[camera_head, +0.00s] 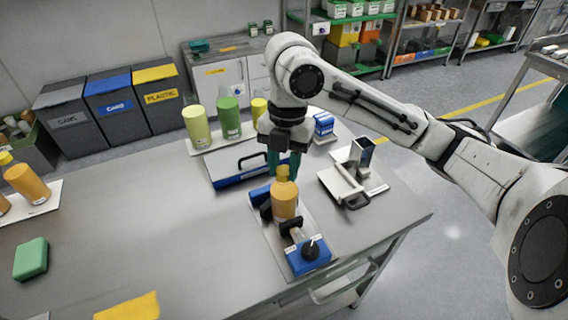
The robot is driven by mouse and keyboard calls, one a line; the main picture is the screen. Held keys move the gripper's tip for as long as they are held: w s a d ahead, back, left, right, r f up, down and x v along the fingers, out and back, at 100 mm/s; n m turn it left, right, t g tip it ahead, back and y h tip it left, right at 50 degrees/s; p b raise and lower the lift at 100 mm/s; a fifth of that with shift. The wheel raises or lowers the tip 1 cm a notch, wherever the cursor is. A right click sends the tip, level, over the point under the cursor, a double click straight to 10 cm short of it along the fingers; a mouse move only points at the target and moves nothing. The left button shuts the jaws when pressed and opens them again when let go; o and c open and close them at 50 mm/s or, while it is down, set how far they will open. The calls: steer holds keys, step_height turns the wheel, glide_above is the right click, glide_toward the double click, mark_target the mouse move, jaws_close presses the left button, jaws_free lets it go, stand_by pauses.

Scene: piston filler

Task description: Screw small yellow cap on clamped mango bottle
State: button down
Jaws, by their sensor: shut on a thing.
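The mango bottle (285,204), orange and upright, stands in the blue clamp (307,258) near the table's right side. Dark clamp jaws sit at the bottle's sides. My gripper (284,166) points straight down over the bottle's neck, its teal fingers on either side of the bottle's top. It is shut on the small yellow cap (283,171), which shows between and just below the fingers, in line with the neck. Whether the cap touches the neck or is threaded on it is too small to tell.
A blue-edged tray (238,180) with a dark handle lies behind the clamp. A white fixture (345,186) with a handle stands to the right. Green and yellow bottles (229,117) stand at the back. A green block (31,258) lies at the left. The table's middle left is clear.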

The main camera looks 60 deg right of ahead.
steer(key=m+p, duration=0.1)
steer(key=m, duration=0.1)
steer(key=shift+r+m+t, duration=0.1)
steer(key=shift+m+t, duration=0.2)
steer(key=shift+m, duration=0.1)
steer(key=m+p, duration=0.1)
steer(key=m, duration=0.3)
steer(key=shift+t, duration=0.3)
steer(key=m+p, duration=0.2)
steer(key=m, duration=0.2)
steer(key=shift+m+h, duration=0.3)
steer(key=shift+m, duration=0.1)
steer(key=shift+m+t+p, duration=0.4)
steer(key=shift+m+p, duration=0.15)
steer(key=shift+m, duration=1.15)
steer(key=c, duration=0.7)
jaws_free()
